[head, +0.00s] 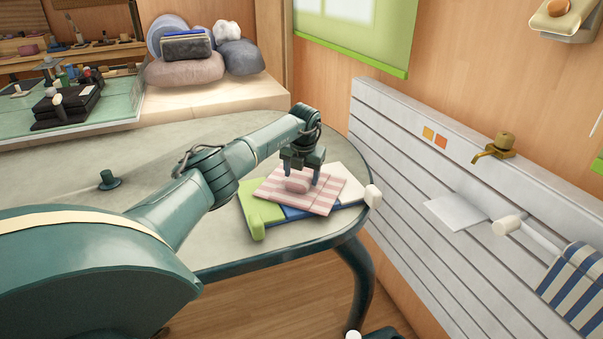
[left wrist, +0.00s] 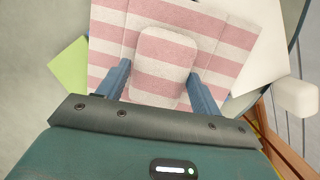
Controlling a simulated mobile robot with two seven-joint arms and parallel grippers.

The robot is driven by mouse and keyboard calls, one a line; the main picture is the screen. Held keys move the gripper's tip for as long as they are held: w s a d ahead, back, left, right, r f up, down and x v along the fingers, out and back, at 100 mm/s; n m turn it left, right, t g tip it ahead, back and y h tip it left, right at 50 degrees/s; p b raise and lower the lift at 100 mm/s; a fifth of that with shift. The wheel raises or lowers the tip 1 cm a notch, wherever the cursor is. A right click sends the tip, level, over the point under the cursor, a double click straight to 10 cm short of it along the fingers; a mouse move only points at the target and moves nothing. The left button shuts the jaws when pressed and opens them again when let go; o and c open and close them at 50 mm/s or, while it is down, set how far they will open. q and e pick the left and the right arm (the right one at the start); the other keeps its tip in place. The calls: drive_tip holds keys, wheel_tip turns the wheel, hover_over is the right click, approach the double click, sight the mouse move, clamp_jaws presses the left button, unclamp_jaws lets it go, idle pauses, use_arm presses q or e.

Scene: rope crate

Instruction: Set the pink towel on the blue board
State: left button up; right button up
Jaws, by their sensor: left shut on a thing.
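The pink-and-white striped towel (head: 272,187) lies spread flat near the table's right end, with a raised lump in its middle. My left gripper (head: 302,175) points down at it, fingers either side of the lump, shut on the towel. The left wrist view shows the towel (left wrist: 215,40) filling the space between and beyond the fingers (left wrist: 160,88). The blue board (head: 294,213) shows only as a strip under the towel's front edge; the rest is hidden. I cannot tell whether the towel rests fully on it or hangs just above. My right gripper is not in view.
A green piece (head: 263,213) sticks out left of the towel and a white piece (head: 349,184) right of it. The table (head: 90,187) is mostly clear on the left. A slatted white wall panel (head: 430,170) stands close to the right.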

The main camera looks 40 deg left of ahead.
use_arm(q)
drive_tip(key=shift+f, duration=0.1)
drive_tip(key=o, duration=1.3)
drive_tip(key=shift+c, duration=0.2)
drive_tip(key=p+v, duration=0.1)
drive_tip(key=v, duration=1.2)
drive_tip(key=shift+s, duration=0.1)
